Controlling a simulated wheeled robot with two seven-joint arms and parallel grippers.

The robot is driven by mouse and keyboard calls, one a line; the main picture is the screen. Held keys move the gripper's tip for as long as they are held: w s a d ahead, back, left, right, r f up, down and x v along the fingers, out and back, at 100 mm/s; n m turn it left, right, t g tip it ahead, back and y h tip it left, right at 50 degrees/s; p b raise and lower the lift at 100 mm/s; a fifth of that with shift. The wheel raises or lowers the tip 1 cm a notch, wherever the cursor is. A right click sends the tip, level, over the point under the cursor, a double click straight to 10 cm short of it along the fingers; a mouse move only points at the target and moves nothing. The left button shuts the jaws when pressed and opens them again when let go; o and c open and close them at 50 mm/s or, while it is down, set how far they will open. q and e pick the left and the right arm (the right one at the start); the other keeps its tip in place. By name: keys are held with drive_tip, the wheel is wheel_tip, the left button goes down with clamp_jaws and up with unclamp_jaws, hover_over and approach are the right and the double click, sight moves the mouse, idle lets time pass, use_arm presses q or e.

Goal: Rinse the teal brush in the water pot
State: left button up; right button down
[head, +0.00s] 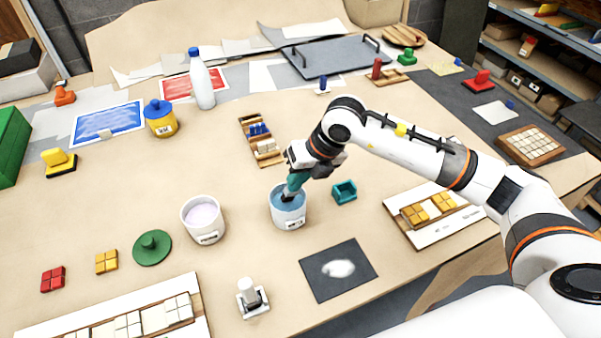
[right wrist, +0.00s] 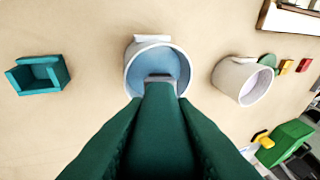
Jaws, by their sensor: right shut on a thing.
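My right gripper (head: 305,168) is shut on the teal brush (head: 294,183), which points down and slightly left. The brush's dark tip reaches inside the rim of the white water pot (head: 289,217), over or in the blue water; the exact depth cannot be told. In the right wrist view the brush (right wrist: 162,125) runs up the middle, its grey tip overlapping the blue inside of the water pot (right wrist: 128,75). The pot stands upright on the table. My left gripper is not in view.
A white pot with pale lilac contents (head: 205,232) stands left of the water pot. A teal open holder (head: 344,191) is to its right. A dark mat with a white patch (head: 318,284) and a white-handled stamp (head: 252,298) lie in front. A wooden rack (head: 268,158) is behind.

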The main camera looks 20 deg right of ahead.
drive_tip(key=shift+f+b, duration=0.45)
idle(0.3)
drive_tip(key=shift+f, duration=0.1)
idle(1.6)
drive_tip(key=shift+r+p, duration=0.3)
drive_tip(key=shift+r, duration=0.6)
drive_tip(key=shift+r+p, duration=1.35)
drive_tip(key=shift+r, duration=1.35)
